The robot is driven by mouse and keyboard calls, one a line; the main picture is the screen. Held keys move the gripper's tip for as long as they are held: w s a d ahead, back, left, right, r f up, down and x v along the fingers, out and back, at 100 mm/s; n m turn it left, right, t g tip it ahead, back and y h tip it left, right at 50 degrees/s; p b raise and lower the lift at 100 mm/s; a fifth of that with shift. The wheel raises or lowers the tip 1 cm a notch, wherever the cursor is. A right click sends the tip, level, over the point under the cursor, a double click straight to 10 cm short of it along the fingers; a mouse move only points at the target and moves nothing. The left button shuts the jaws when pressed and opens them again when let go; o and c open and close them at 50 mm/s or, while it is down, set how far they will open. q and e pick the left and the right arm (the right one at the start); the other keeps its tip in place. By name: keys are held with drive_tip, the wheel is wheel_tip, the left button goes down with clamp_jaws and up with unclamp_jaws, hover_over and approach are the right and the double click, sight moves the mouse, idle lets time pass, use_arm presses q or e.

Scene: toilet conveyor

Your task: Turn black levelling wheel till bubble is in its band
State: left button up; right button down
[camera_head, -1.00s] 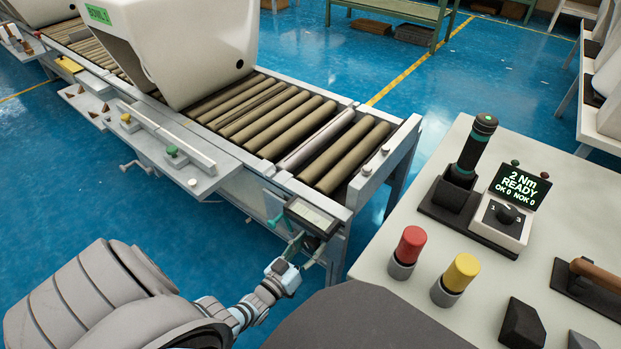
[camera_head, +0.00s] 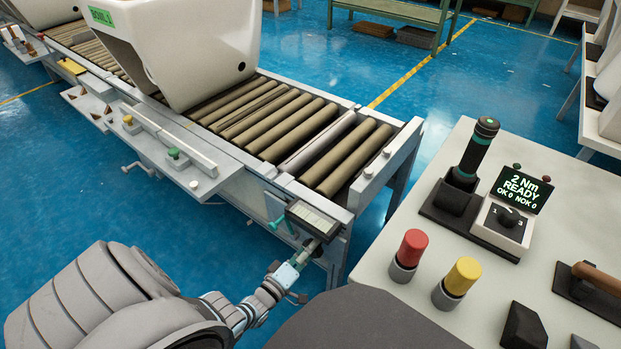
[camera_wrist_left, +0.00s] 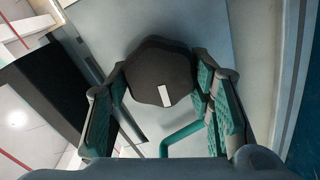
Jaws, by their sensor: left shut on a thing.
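The black levelling wheel (camera_wrist_left: 160,65) is a dark, lobed knob with a white mark on its face, in the left wrist view. My left gripper (camera_wrist_left: 161,88) has its teal-padded fingers on either side of the wheel and is shut on it. In the head view my left gripper (camera_head: 309,252) is at the near end of the roller conveyor, just below a small dark-framed box with a pale window (camera_head: 313,217). The wheel is hidden there. I cannot make out a bubble or its band. My right gripper is not in view.
The roller conveyor (camera_head: 300,130) carries a large white toilet body (camera_head: 195,45). A bent teal rod (camera_wrist_left: 180,136) is close to the fingers.

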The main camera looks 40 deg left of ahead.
use_arm(q)
drive_tip(key=shift+f+n, duration=0.15)
drive_tip(key=shift+n, duration=1.15)
drive_tip(key=o, duration=1.2)
drive_tip(key=shift+c, duration=0.2)
drive_tip(key=shift+s, duration=0.1)
drive_tip(key=s, duration=1.2)
drive_tip(key=shift+d, duration=0.15)
